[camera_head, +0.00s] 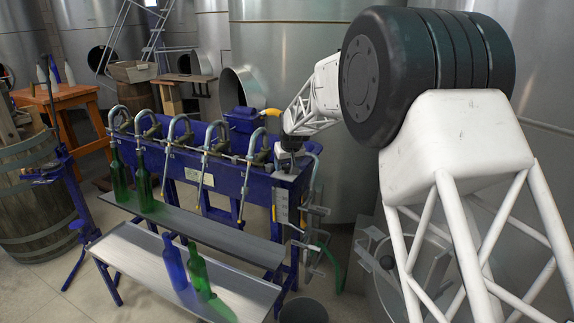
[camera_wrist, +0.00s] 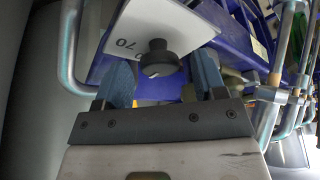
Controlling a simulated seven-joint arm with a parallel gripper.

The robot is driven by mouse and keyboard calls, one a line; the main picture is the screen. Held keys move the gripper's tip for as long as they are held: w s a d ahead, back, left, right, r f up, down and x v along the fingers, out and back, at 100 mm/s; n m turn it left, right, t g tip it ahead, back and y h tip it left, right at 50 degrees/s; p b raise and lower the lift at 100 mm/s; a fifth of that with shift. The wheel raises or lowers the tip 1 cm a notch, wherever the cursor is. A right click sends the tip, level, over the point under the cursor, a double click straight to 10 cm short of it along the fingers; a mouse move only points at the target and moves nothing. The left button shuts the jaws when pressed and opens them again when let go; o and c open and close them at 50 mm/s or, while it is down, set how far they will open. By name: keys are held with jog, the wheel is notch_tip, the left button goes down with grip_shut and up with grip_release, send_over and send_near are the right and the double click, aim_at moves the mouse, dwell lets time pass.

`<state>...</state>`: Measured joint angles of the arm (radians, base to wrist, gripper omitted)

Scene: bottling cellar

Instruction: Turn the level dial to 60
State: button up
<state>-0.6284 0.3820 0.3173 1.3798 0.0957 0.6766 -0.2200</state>
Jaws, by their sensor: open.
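The level dial is a dark round knob (camera_wrist: 160,58) on a white plate (camera_wrist: 125,30) in the wrist view. A printed "70" shows upside down on the plate, left of the knob; the other marks are hidden or cut off, and I cannot read the knob's setting. My gripper (camera_wrist: 161,66) is open, its two blue-grey fingers apart on either side of the knob. I cannot tell if either finger touches it. In the head view my gripper (camera_head: 291,145) is over the right end of the blue bottling machine (camera_head: 225,165), and the knob cannot be made out there.
Curved filler spouts (camera_head: 215,128) line the machine left of my gripper. Green bottles (camera_head: 144,187) stand on the upper shelf (camera_head: 220,232); blue and green bottles (camera_head: 174,262) are on the lower one. A grey pipe (camera_wrist: 70,45) runs close to the left finger.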

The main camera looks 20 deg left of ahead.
jog(key=v, duration=0.7)
jog(key=shift+r, duration=0.3)
jog(key=shift+d, duration=0.1)
dwell(0.3)
jog(key=s+d+r+m+h, duration=0.1)
jog(key=s+d+r, duration=0.4)
jog(key=d, duration=0.8)
jog(key=s+d+r+m, duration=0.2)
jog(key=s+d, duration=0.5)
jog(key=d, duration=0.5)
jog(key=s+d+r+m+h, duration=0.1)
jog(key=s+d+r, duration=0.4)
jog(key=d, duration=0.8)
jog(key=s+d+f+m, duration=0.1)
jog(key=s+d+f, duration=0.2)
jog(key=s+d, duration=0.4)
jog(key=s+d+f+m+h, duration=0.1)
jog(key=s+d, duration=0.6)
jog(key=s, duration=0.8)
jog(key=s+d+f+m, duration=0.3)
jog(key=s+d+f, duration=0.2)
jog(key=s, duration=0.6)
jog(key=shift+d+g, duration=0.3)
jog(key=shift+d, duration=0.65)
